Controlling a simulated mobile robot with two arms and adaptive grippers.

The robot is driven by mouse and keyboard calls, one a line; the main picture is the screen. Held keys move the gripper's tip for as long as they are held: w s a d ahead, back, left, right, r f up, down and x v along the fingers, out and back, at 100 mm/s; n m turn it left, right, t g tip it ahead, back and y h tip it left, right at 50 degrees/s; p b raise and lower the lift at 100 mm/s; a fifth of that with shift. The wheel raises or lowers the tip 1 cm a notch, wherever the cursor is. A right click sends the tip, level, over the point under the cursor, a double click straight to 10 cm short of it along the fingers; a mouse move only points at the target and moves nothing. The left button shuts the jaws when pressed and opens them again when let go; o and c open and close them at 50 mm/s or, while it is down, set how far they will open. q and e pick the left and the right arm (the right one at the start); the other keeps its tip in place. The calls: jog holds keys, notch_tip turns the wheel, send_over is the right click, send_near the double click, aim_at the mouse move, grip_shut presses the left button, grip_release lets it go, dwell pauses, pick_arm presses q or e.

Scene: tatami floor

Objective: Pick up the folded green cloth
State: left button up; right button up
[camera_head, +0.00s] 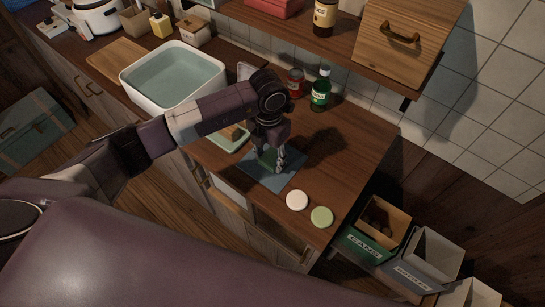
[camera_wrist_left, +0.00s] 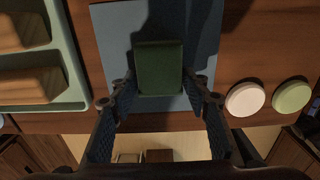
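The folded green cloth (camera_wrist_left: 160,68) is a small dark green block lying on a blue mat (camera_wrist_left: 116,42). In the head view, the cloth (camera_head: 266,157) is partly hidden by my left gripper (camera_head: 272,164), which points down over the mat (camera_head: 287,180). In the left wrist view, the fingers of my left gripper (camera_wrist_left: 160,92) are spread on both sides of the cloth's near end. A gap shows between each finger and the cloth. My right gripper is not in view.
A white lid (camera_head: 297,200) and a green lid (camera_head: 321,217) lie right of the mat. A pale green tray (camera_wrist_left: 72,70) holding brown blocks is at left. A green bottle (camera_head: 321,88) and red can (camera_head: 295,83) stand behind. A water-filled basin (camera_head: 205,92) stands farther left.

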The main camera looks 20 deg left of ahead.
aim_at(269, 159)
pick_arm(q)
jog(key=c, duration=0.4)
jog(key=shift+o, duration=0.2)
jog(key=shift+r, duration=0.1)
jog(key=shift+w+r, duration=0.1)
jog(key=shift+r, duration=0.55)
notch_tip(269, 159, up, 19)
jog(key=b, duration=0.3)
jog(key=shift+f, duration=0.2)
jog(key=o, duration=0.4)
jog(key=shift+c, duration=0.2)
jog(key=c, duration=0.3)
jog(key=shift+f, duration=0.1)
